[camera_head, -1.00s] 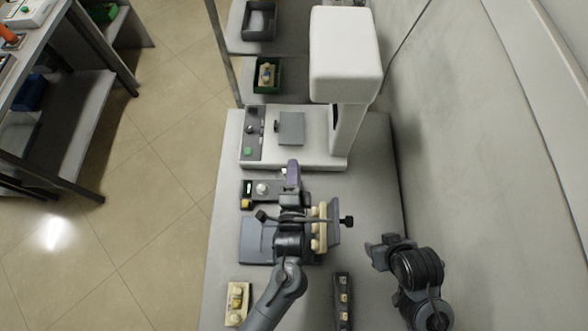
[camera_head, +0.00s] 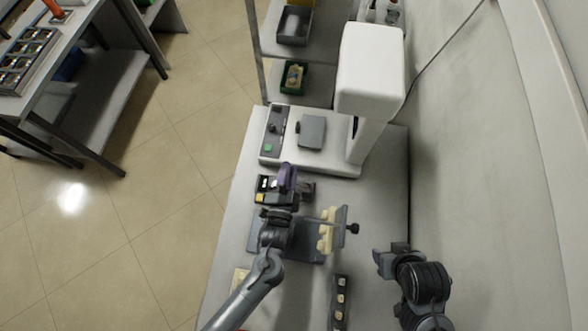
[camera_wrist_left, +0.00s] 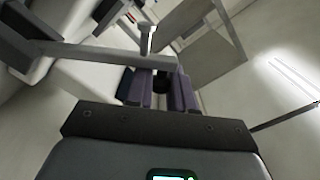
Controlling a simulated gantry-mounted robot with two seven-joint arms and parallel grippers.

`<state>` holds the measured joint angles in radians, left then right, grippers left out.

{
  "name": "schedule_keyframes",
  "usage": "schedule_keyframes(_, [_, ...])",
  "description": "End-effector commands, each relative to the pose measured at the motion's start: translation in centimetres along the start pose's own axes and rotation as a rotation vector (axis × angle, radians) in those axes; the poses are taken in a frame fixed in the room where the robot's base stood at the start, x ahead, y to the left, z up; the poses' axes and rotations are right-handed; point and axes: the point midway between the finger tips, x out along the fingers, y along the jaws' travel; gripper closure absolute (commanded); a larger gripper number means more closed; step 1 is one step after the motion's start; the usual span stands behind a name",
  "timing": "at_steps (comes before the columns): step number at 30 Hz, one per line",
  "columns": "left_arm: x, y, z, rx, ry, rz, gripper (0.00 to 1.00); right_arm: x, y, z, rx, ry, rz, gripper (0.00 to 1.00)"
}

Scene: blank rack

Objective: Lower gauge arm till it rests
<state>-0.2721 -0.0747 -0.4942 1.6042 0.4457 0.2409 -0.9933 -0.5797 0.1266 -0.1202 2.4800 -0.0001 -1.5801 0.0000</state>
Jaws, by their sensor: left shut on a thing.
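My left gripper (camera_head: 287,178), with purple fingers, is over a small dark unit (camera_head: 307,191) that has lit displays and a yellow button at its left end. In the left wrist view the fingers (camera_wrist_left: 158,90) are shut at a grey bar (camera_wrist_left: 95,54) that runs in from the left; it appears to be the gauge arm. A small upright pin (camera_wrist_left: 148,40) stands by the fingertips. The fingers hide the contact, and I cannot tell whether the arm touches anything below. My right gripper (camera_head: 381,263) is at the right of the table, away from the unit; its jaw gap is unclear.
A fixture with cream blocks (camera_head: 326,238) and a black knob (camera_head: 352,228) stands to the right of my left arm. A narrow tray (camera_head: 341,297) lies at the front. A white machine (camera_head: 371,72) stands behind. Shelves hold a green bin (camera_head: 293,77) and a grey bin (camera_head: 294,25).

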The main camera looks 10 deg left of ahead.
Motion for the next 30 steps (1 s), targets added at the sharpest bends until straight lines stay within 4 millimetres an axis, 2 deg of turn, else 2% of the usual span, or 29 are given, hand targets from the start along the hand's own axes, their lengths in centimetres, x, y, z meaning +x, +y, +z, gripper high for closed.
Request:
schedule_keyframes(6, [0.01,-0.13,0.82,0.007,-0.004,0.000,1.00,-0.34,-0.06,-0.12,0.003,0.000,-0.002,0.48])
schedule_keyframes(18, [0.00,-0.10,1.02,0.009,-0.007,-0.001,1.00,-0.35,-0.23,-0.16,0.010,0.001,-0.008,0.48])
schedule_keyframes(19, [0.00,-0.10,1.02,0.009,-0.007,-0.001,0.76,-0.35,-0.22,-0.16,0.010,0.001,-0.008,0.48])
schedule_keyframes(23, [0.00,-0.09,0.98,0.008,-0.006,0.000,0.56,-0.35,-0.22,-0.16,0.010,0.001,-0.008,0.48])
schedule_keyframes(30, [0.00,-0.08,0.86,0.007,-0.004,0.000,0.55,-0.34,-0.17,-0.14,0.008,0.001,-0.006,0.48])
